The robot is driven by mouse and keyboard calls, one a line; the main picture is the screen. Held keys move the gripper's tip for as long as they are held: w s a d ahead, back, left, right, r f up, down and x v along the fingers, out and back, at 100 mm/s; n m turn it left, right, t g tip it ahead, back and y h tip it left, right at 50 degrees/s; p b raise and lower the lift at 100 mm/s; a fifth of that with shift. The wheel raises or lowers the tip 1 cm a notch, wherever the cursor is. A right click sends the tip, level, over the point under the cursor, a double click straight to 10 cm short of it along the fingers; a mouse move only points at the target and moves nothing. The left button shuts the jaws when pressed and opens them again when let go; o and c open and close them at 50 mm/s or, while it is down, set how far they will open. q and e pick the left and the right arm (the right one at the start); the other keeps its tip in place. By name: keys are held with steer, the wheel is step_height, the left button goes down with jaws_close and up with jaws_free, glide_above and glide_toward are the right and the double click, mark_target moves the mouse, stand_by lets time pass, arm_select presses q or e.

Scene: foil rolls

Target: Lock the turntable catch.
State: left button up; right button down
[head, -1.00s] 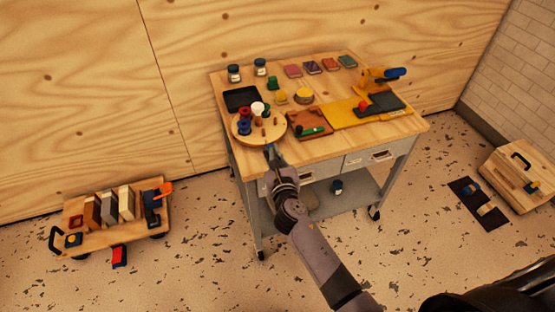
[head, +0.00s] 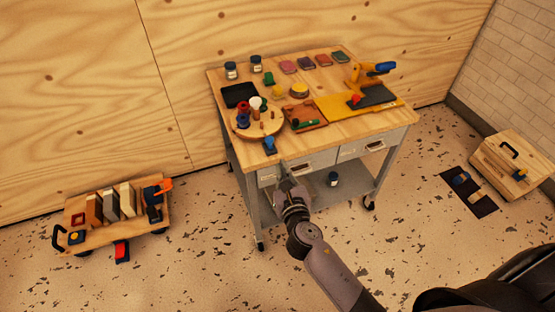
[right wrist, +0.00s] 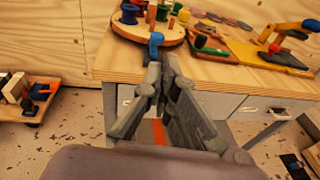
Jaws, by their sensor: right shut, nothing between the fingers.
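The round wooden turntable (head: 262,133) sits at the front left of the workbench top, with coloured spools and pegs on it. It also shows at the top of the right wrist view (right wrist: 130,27). The blue catch (head: 270,145) is at the turntable's front edge, near the bench's front edge. In the right wrist view the blue catch (right wrist: 156,40) stands just beyond my fingertips; whether it is locked I cannot tell. My right gripper (head: 284,173) is shut and empty, in front of the bench by the drawer fronts, apart from the catch. My left gripper is not in view.
The workbench (head: 320,137) carries a black tray (head: 240,95), a brown board (head: 305,116), a yellow mat (head: 335,108), jars and coloured blocks. A loaded wooden cart (head: 120,229) stands on the floor at left, a wooden box (head: 515,163) at right. Floor before the bench is clear.

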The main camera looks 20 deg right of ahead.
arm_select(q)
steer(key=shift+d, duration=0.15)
arm_select(e)
steer(key=v, duration=0.3)
steer(key=shift+a, duration=0.1)
steer(key=s+d+f+m+g+y+p, duration=0.1)
steer(key=s+f+m+g, duration=0.45)
steer(key=f, duration=0.95)
steer(key=s+d+f+m+g+y, duration=0.1)
steer(key=s+f+m+g, duration=0.2)
steer(key=s+f+m, duration=0.9)
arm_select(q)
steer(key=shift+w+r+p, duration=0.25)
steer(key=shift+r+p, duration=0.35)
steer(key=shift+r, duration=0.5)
arm_select(e)
steer(key=s+d+f+m+g, duration=0.1)
steer(key=s+f+m+g, duration=0.1)
steer(key=s+f+m, duration=0.3)
steer(key=s+d+f+m+g, duration=0.1)
steer(key=s+f+m, duration=0.3)
steer(key=s, duration=0.8)
steer(key=s+d+f+m+g, duration=0.1)
steer(key=s+f+m+g, duration=0.2)
steer(key=s+f+m, duration=0.2)
steer(key=s+f, duration=0.3)
steer(key=s, duration=0.1)
steer(key=shift+s+d+m, duration=0.2)
steer(key=shift+d+m, duration=0.1)
steer(key=shift+m, duration=0.05)
